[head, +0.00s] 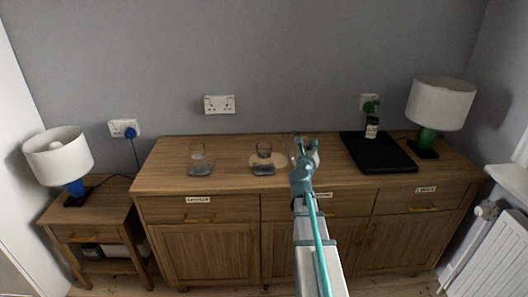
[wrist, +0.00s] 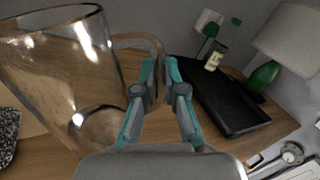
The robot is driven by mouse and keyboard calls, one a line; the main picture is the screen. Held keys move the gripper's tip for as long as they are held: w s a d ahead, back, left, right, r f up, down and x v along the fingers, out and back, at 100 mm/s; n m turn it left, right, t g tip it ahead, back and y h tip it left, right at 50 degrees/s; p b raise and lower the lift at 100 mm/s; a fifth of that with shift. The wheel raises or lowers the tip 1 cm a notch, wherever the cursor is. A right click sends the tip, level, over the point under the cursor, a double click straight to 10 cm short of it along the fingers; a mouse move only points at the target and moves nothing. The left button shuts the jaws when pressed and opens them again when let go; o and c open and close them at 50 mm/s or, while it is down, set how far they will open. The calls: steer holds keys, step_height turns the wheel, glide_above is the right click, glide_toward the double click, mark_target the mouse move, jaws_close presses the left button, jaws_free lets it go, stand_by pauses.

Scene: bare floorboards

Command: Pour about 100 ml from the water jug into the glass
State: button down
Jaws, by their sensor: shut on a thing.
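The water jug (wrist: 60,75) is clear glass and fills the left of the wrist view, with its rim toward the top. Its handle (wrist: 135,40) reaches right to my gripper (wrist: 160,65), whose teal fingers are shut on it. In the head view my gripper (head: 305,147) is over the middle of the sideboard, and the clear jug is hard to make out there. I cannot tell its water level or whether its base touches the wood. A clear glass (head: 197,152) stands left on the sideboard.
Grey coasters (head: 200,169) (head: 262,169) lie near the front of the wooden sideboard (head: 165,180). Another lamp (head: 58,155) stands on the low left table. The wood between the coasters is clear.

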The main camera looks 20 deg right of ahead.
steer(key=shift+s+d+f+m+g+b, duration=0.15)
steer(key=shift+s+d+f+m+b, duration=0.15)
steer(key=shift+f+m, duration=0.4)
steer(key=shift+s+d+f+m+g+b, duration=0.15)
steer(key=shift+d+f+m, duration=0.3)
steer(key=shift+m, duration=0.6)
steer(key=shift+s+d+f+m+g+b, duration=0.1)
steer(key=shift+s+d+f+m, duration=0.2)
steer(key=shift+f+m, duration=0.4)
steer(key=shift+r, duration=0.15)
